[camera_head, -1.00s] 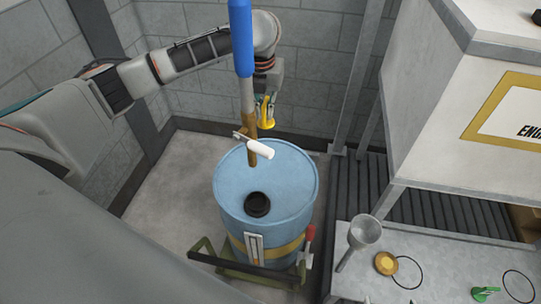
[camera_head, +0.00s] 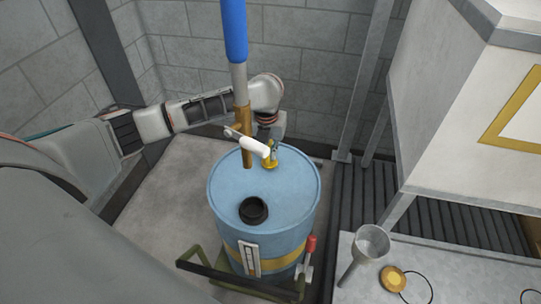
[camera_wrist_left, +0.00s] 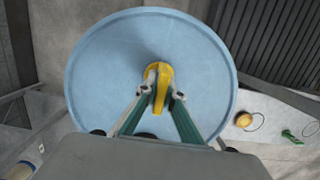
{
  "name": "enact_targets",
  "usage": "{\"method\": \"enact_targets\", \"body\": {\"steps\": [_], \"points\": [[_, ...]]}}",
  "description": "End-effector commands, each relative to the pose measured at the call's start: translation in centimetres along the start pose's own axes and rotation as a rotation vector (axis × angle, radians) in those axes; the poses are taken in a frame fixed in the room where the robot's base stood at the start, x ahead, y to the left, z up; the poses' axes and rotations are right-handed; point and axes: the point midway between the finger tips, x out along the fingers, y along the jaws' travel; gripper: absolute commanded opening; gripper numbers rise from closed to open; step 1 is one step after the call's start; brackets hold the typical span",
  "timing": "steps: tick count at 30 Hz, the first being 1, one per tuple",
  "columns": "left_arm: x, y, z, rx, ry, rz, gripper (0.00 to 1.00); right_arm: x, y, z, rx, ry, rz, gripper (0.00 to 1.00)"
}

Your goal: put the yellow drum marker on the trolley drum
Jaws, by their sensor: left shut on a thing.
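The trolley drum (camera_head: 290,205) is a blue drum, upright, with a black bung (camera_head: 253,210) on its lid and a yellow band. Its round lid (camera_wrist_left: 105,60) fills much of the left wrist view. My left gripper (camera_head: 270,155) is over the far right part of the lid, partly behind the white pump handle. It is shut on the yellow drum marker (camera_head: 270,164). In the left wrist view the marker (camera_wrist_left: 158,72) is between the fingertips, low over the lid; I cannot tell whether it touches. My right gripper is not in view.
A pump with a brown tube, white handle (camera_head: 252,145) and blue upper part (camera_head: 234,30) rises from the lid. A funnel (camera_head: 370,243) and a yellow tag with a black loop (camera_head: 393,279) are at the right. A white cabinet (camera_head: 450,130) stands beyond them.

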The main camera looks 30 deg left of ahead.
Motion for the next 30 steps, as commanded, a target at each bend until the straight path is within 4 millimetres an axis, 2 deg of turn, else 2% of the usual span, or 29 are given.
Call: {"method": "enact_targets", "body": {"steps": [1,2,13,15,16,26,30], "points": [[1.0,0.0,-0.3,0.0,0.005,0.001,0.0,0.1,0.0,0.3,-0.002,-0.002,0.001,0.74],[1.2,0.0,-0.3,0.0,0.004,0.001,0.0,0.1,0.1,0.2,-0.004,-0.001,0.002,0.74],[1.2,0.0,-0.1,0.0,-0.001,0.0,0.0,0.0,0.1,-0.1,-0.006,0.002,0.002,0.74],[1.2,0.0,-0.1,-0.001,-0.001,0.0,0.21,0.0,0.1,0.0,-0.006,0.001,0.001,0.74],[1.2,0.0,-0.1,0.0,-0.001,0.0,0.24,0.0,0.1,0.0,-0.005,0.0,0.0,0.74],[1.1,0.0,-0.1,0.0,-0.001,0.0,0.24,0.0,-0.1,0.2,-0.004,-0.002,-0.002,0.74],[-0.1,0.0,0.0,0.001,-0.005,-0.001,0.24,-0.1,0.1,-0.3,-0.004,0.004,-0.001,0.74]]}}
